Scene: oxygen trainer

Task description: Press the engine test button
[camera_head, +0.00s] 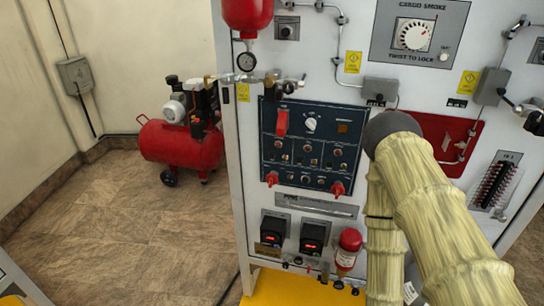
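A dark blue control panel (268,150) is fixed to the grey-white trainer board (238,200) in the head view. It carries a red switch guard (282,123), a white rotary knob (310,124), an orange square (342,128), and several small round controls. Red switch handles (337,188) sit along its lower edge. The labels are too small to read, so I cannot tell which control is the engine test button. My arm, in a yellowish cover with a dark rounded joint, stands in front of the board just right of the panel. My gripper does not show.
A cargo smoke panel (381,40) with a dial is at the top. A red plate (436,130) lies partly behind my arm. Two red-lit displays (314,236) and a red bottle (348,250) are below. A red compressor (168,145) stands left on clear tiled floor (125,240).

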